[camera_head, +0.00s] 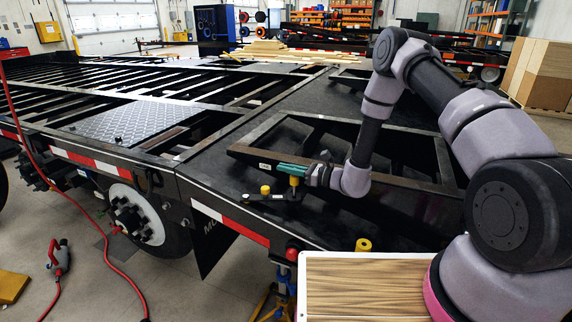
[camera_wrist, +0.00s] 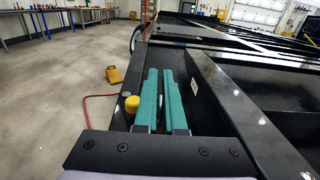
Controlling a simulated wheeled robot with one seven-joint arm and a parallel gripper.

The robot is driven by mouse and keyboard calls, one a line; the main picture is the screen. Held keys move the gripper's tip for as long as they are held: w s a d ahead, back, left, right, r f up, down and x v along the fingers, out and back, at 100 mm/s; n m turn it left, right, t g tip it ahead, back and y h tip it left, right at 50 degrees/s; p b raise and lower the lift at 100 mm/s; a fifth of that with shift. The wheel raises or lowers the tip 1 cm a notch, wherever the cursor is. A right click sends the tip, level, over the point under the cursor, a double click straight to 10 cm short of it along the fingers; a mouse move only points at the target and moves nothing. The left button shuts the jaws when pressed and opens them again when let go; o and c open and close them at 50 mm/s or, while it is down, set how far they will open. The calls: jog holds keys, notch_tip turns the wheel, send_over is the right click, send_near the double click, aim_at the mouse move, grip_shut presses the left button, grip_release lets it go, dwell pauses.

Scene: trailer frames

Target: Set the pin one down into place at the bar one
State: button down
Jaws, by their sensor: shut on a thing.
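My gripper (camera_head: 284,168) has green fingers and is shut on a yellow-topped pin (camera_head: 294,181), low over the trailer frame's front corner. The held pin is mostly hidden between the fingers (camera_wrist: 161,80) in the wrist view. A black bar (camera_head: 281,197) lies below on the dark deck. A second yellow pin (camera_head: 265,190) stands upright at the bar's left part, just left of the held pin; a yellow pin top also shows left of the fingers in the wrist view (camera_wrist: 132,103). I cannot tell whether the held pin touches the bar.
A third yellow pin (camera_head: 363,245) stands near the wood-patterned tray (camera_head: 350,285). A raised black frame beam (camera_head: 330,176) runs beside my gripper. The deck's edge with red-white tape (camera_head: 230,224) is close by. A red cable (camera_head: 105,250) lies on the floor.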

jog(key=shift+f, duration=2.3)
jog(key=c, duration=0.9)
grip_release()
